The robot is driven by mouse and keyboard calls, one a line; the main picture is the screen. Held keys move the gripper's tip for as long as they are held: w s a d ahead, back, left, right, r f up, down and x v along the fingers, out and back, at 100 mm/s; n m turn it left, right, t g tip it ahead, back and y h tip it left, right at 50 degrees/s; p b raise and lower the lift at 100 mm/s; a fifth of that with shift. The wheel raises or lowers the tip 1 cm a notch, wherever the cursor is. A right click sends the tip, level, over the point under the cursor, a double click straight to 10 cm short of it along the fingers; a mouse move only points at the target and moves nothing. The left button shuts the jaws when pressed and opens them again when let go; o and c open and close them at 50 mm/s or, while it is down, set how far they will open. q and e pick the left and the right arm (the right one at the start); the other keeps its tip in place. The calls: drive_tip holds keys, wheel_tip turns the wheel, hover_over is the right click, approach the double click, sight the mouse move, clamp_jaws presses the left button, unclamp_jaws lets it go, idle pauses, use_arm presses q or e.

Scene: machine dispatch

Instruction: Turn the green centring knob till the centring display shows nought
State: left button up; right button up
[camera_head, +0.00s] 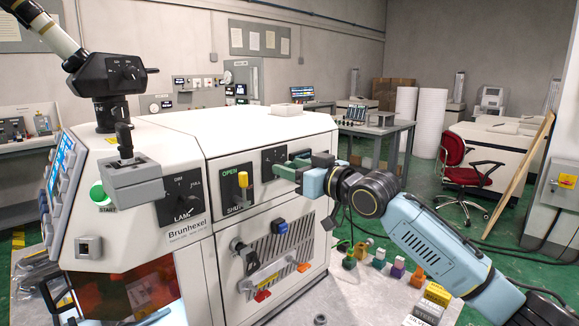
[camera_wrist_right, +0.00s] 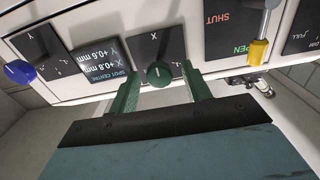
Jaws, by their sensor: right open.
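The green centring knob (camera_wrist_right: 159,74) sits on a dark panel marked with dial ticks on the machine's white face. In the right wrist view it lies between the tips of my right gripper (camera_wrist_right: 160,82), whose two green fingers are apart on either side of it. I cannot tell whether they touch it. Beside it the centring display (camera_wrist_right: 112,62), upside down here, reads X +0.8 mm and Y +0.6 mm. In the head view my right gripper (camera_head: 288,172) is at the machine front and hides the knob. My left gripper is not in view.
A blue knob (camera_wrist_right: 19,72) is on the same face beyond the display. A yellow-handled lever (camera_head: 243,180) marked OPEN and SHUT is close on the other side. Coloured blocks (camera_head: 397,269) lie on the table.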

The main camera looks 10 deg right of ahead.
drive_tip(key=shift+w+a, duration=0.4)
drive_tip(key=shift+w, duration=0.15)
drive_tip(key=shift+c, duration=0.2)
drive_tip(key=c, duration=0.9)
drive_tip(key=m+p, duration=0.4)
drive_tip(key=p, duration=0.1)
drive_tip(key=shift+r+p, duration=0.15)
drive_tip(key=shift+p, duration=0.15)
drive_tip(key=shift+c, duration=0.2)
drive_tip(key=m+p, duration=0.2)
drive_tip(key=m, duration=0.1)
drive_tip(key=shift+p, duration=0.3)
drive_tip(key=shift+d+f+m+p, duration=0.1)
drive_tip(key=shift+f+m+p, duration=0.1)
drive_tip(key=shift+m+p, duration=0.75)
drive_tip(key=shift+m, duration=0.35)
drive_tip(key=o, duration=1)
